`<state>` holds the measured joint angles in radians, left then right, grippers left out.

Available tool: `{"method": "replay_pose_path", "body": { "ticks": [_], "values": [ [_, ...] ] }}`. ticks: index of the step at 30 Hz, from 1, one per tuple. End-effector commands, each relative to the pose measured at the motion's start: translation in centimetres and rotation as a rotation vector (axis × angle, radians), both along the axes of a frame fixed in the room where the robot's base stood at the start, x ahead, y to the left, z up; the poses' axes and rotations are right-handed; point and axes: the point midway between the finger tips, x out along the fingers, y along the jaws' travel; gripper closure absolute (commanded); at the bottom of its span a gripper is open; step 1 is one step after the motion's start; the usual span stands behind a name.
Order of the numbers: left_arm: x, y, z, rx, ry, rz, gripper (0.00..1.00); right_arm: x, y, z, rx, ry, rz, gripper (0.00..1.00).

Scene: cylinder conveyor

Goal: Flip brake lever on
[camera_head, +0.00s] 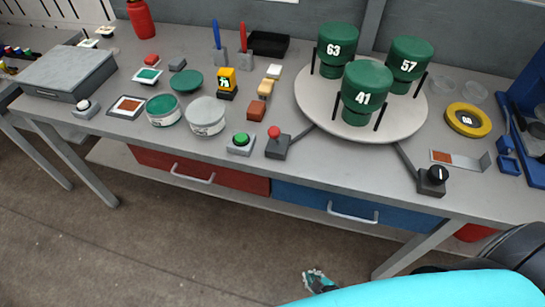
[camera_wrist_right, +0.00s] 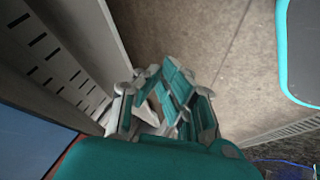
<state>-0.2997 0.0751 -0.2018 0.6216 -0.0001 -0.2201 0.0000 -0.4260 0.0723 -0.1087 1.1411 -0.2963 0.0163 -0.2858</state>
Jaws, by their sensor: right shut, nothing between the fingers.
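A small lever with a red ball knob (camera_head: 274,132) stands on a dark base near the front edge of the table, beside the round turntable. No label on it can be read, but it looks like the brake lever. My right gripper (camera_head: 316,280) is low in front of the table, below the drawers and well away from the lever. In the right wrist view its teal and grey fingers (camera_wrist_right: 165,100) are shut and empty, facing the floor. My left gripper is not in view.
The turntable (camera_head: 310,98) carries green cylinders marked 63, 57 and 41. A green button box (camera_head: 240,143) is just left of the lever. A black dial (camera_head: 432,180) sits at the right front. A blue drawer (camera_head: 353,205) and the table's front edge lie between gripper and lever.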

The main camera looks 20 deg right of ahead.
Motion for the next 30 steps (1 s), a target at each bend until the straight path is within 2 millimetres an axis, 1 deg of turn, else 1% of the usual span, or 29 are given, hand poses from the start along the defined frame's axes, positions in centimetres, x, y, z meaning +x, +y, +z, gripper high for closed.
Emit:
{"method": "replay_pose_path", "body": {
  "ticks": [1, 2, 5, 6, 8, 9, 10, 11, 12, 14, 15, 18, 21, 24, 27, 30],
  "values": [
    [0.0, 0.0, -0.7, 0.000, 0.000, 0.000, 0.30, 1.4, 0.1, 1.0, -0.023, -0.060, 0.033, 1.00],
    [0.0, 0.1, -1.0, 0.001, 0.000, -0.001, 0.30, 2.3, 0.1, 1.9, -0.039, -0.099, 0.056, 1.00],
    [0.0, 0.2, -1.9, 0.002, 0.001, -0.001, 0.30, 5.4, 0.3, 5.6, -0.116, -0.250, 0.143, 1.00],
    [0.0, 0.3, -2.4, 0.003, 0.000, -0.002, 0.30, 6.6, 0.4, 7.5, -0.158, -0.321, 0.183, 1.00],
    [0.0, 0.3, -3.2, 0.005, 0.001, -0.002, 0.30, 8.5, 0.5, 11.0, -0.236, -0.444, 0.250, 1.00],
    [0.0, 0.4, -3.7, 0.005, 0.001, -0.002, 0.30, 9.6, 0.6, 13.6, -0.297, -0.528, 0.294, 1.00],
    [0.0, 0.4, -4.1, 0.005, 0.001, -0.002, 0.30, 10.2, 0.7, 15.6, -0.346, -0.590, 0.327, 1.00],
    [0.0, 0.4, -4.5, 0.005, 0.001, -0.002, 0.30, 10.7, 0.8, 17.6, -0.396, -0.651, 0.359, 1.00],
    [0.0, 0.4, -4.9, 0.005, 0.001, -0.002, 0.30, 11.3, 1.0, 20.2, -0.465, -0.729, 0.398, 1.00],
    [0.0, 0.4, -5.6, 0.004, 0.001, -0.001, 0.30, 11.7, 1.3, 24.0, -0.568, -0.837, 0.452, 1.00],
    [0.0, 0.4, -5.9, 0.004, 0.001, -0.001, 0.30, 11.7, 1.5, 26.3, -0.634, -0.900, 0.483, 1.00],
    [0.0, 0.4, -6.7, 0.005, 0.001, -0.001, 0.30, 11.4, 2.2, 31.2, -0.784, -1.031, 0.546, 1.00],
    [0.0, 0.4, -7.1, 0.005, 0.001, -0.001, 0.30, 10.9, 2.7, 34.6, -0.897, -1.121, 0.587, 1.00],
    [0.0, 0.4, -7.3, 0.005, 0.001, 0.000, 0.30, 10.4, 3.1, 36.6, -0.965, -1.170, 0.611, 1.00],
    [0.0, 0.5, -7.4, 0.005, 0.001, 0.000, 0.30, 10.2, 3.3, 37.4, -0.993, -1.190, 0.621, 1.00],
    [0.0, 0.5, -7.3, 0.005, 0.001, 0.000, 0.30, 10.2, 3.3, 37.6, -0.998, -1.193, 0.622, 1.00]
  ]
}}
